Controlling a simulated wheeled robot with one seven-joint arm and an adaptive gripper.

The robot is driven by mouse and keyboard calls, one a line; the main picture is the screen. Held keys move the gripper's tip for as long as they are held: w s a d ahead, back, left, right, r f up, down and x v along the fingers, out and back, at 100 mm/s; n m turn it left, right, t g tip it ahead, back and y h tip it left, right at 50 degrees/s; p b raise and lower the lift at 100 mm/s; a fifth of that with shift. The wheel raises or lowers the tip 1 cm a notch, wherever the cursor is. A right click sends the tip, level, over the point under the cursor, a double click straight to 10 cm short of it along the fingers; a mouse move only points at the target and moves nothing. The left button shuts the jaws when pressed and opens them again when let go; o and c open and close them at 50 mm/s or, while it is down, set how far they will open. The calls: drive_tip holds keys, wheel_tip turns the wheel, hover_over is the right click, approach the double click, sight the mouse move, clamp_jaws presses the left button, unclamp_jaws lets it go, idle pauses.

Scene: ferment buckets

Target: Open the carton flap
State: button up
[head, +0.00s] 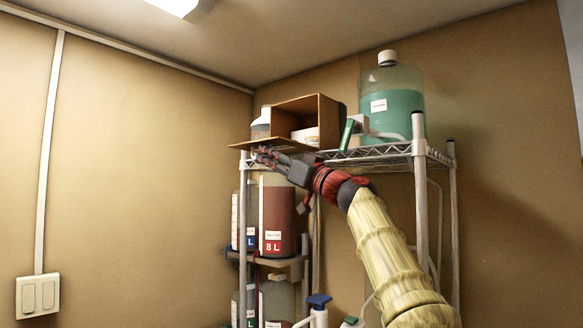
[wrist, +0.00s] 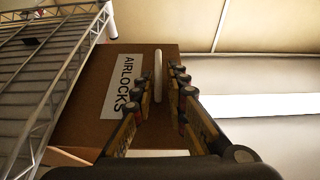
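The brown carton (head: 317,108) stands on the top shelf of the wire rack, its front open and white items showing inside. Its flap (head: 270,145) sticks out nearly level from the lower front edge. In the wrist view the flap (wrist: 85,88) faces me with an "AIRLOCKS" label and a white bar handle (wrist: 158,72). My gripper (head: 263,154) is just below the flap. In the wrist view my gripper (wrist: 160,82) is open, with one finger on each side of the handle and visible gaps; I cannot tell whether it touches.
A large jug of green liquid (head: 392,100) stands right of the carton. A green-and-white box (head: 352,132) lies between them. The wire shelf (wrist: 50,70) is close at left in the wrist view. Buckets (head: 278,215) stand on the shelf below; the left wall side is clear.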

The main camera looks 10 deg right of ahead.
drive_tip(key=v, duration=0.8)
drive_tip(key=shift+f, duration=0.1)
